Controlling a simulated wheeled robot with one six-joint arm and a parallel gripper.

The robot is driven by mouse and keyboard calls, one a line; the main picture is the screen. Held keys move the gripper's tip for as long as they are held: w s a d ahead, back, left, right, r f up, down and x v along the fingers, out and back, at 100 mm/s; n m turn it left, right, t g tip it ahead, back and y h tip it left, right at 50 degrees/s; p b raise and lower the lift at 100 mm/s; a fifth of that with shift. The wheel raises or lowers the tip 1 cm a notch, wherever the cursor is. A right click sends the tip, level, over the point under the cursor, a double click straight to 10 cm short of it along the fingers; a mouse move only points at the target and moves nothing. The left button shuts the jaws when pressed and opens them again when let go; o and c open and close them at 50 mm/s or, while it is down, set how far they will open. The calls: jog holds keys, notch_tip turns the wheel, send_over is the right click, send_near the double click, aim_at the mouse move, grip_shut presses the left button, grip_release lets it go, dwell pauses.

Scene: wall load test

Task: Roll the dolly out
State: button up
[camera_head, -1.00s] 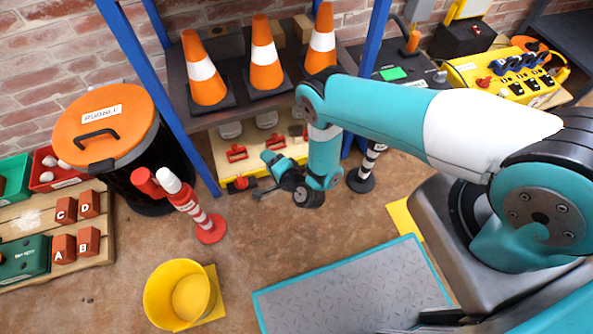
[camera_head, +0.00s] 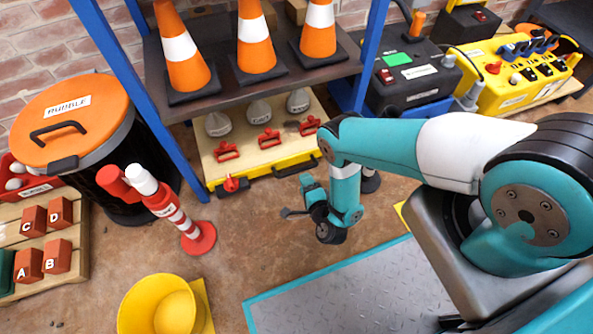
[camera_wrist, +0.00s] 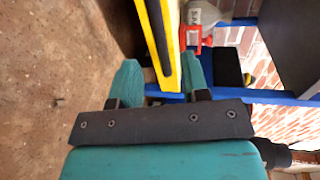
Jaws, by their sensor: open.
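The dolly (camera_head: 262,158) is a low wooden board with a yellow front edge, under the shelf. It carries grey weights (camera_head: 258,112) and red clamps (camera_head: 268,139). A black handle bar (camera_head: 296,167) runs along its front. My gripper (camera_head: 298,199) is open and empty, low in front of the dolly's right end. In the wrist view, the dolly's yellow edge (camera_wrist: 174,35) and black bar (camera_wrist: 154,35) appear between my open teal fingers (camera_wrist: 160,78). I cannot tell how far off they are; no contact shows.
Blue shelf posts (camera_head: 135,95) flank the dolly; cones (camera_head: 254,45) stand above. A red-white post (camera_head: 190,225), rubble bin (camera_head: 75,125) and yellow bucket (camera_head: 150,300) stand left. A grey plate (camera_head: 350,295) with teal edging lies in front. Brown floor between is free.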

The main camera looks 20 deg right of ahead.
aim_at(299, 171)
jog(key=b+x, duration=0.1)
jog(key=x, duration=0.1)
jog(key=b+x, duration=0.4)
jog(key=shift+w+f, duration=0.3)
jog(key=shift+f, duration=0.15)
jog(key=shift+w+r+b, duration=0.15)
jog(key=shift+w+b, duration=0.6)
jog(key=shift+w, duration=0.2)
grip_shut()
